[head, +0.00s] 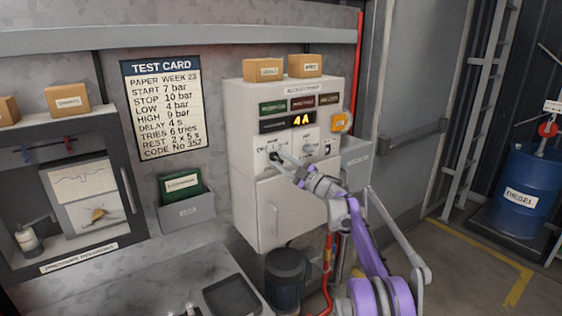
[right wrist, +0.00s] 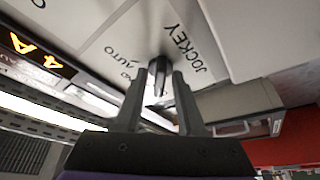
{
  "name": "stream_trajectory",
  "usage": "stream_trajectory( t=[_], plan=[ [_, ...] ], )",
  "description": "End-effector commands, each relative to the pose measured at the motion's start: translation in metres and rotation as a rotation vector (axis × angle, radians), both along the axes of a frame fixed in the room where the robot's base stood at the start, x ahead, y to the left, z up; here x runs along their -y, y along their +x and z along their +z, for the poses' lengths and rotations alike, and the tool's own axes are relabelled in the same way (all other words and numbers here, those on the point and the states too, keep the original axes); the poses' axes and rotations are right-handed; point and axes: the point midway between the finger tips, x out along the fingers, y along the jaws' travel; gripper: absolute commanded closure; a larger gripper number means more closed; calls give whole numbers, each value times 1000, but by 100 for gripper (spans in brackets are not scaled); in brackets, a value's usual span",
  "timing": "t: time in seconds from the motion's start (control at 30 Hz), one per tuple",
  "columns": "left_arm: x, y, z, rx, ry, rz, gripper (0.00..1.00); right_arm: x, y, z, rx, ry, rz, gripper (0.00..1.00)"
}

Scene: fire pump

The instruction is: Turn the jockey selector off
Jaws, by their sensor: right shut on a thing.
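My right gripper (head: 275,157) reaches the left part of the panel in the head view and hides most of the knob there. In the right wrist view its two dark fingers (right wrist: 160,80) are closed on the knob from both sides. I cannot tell exactly which mark the knob points at. My left gripper is not in view.
A second selector (head: 308,149) sits just right on the same panel, below a display (head: 300,120) reading 4A. An orange tag or box (head: 341,122) is at the cabinet's right edge. Cardboard boxes (head: 305,66) stand on top. A test card (head: 161,108) hangs on the left wall.

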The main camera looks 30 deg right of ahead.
Motion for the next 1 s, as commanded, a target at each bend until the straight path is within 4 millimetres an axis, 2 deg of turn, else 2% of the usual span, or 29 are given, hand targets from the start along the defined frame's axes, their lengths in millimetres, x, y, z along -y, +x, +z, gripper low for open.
stream_trajectory(
  t=[0.5, 0.53, 0.57, 0.87, 1.0],
  plan=[
    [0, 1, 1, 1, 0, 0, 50, 0, 0, 1, 3, -20, -1, 100],
    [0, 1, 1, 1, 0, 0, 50, 0, 0, 1, 3, -20, -1, 60],
    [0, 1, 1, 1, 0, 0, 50, 0, 0, 1, 3, -20, -1, 54],
    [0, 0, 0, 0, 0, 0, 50, 1, -2, 0, 2, -20, -1, 54],
    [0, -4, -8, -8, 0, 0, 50, 7, -16, -6, 0, -20, -4, 54]
  ],
)
